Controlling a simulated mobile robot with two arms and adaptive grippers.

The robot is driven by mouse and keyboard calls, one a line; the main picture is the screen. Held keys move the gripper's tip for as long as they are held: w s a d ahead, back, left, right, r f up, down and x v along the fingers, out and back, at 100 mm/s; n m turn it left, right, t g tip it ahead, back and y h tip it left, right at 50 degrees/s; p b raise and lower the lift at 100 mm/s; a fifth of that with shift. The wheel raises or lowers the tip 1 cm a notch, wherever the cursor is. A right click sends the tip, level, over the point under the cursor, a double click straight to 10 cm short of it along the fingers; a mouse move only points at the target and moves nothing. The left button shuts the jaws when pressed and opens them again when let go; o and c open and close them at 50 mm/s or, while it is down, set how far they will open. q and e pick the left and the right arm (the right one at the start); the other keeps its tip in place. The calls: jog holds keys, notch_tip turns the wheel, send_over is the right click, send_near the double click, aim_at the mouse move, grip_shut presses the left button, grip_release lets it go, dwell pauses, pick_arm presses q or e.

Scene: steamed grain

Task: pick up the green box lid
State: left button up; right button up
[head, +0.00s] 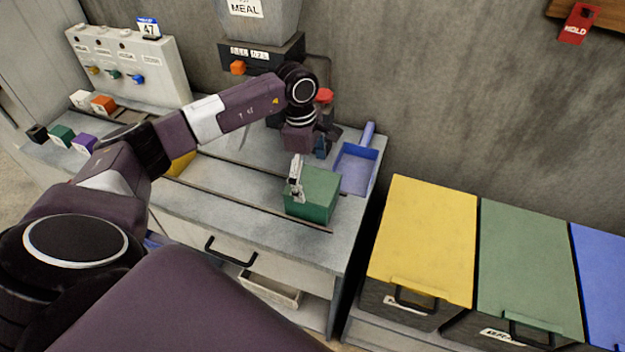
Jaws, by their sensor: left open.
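A small green box (318,196) sits on the counter near its front right; its top is flat and green, and I cannot tell a separate lid from the body. My left gripper (299,180) reaches down over the box's left part, with a silver finger close to its top and front left edge. It is open, with nothing seen held in it; I cannot tell if it touches the box. A large bin to the right has a green lid (527,255) with a dark handle at its front, apart from the gripper. My right gripper is not in view.
A blue scoop tray (357,168) stands right behind the box. The grey counter (225,205) has dark rails along it. A yellow bin lid (424,235) and a blue one (603,270) flank the green bin lid. A meal dispenser (262,45) stands behind.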

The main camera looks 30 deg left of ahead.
pick_arm(q)
jog(key=shift+w+f, duration=0.1)
jog(key=shift+f, duration=0.45)
jog(key=c, duration=1.2)
jog(key=shift+r, duration=0.1)
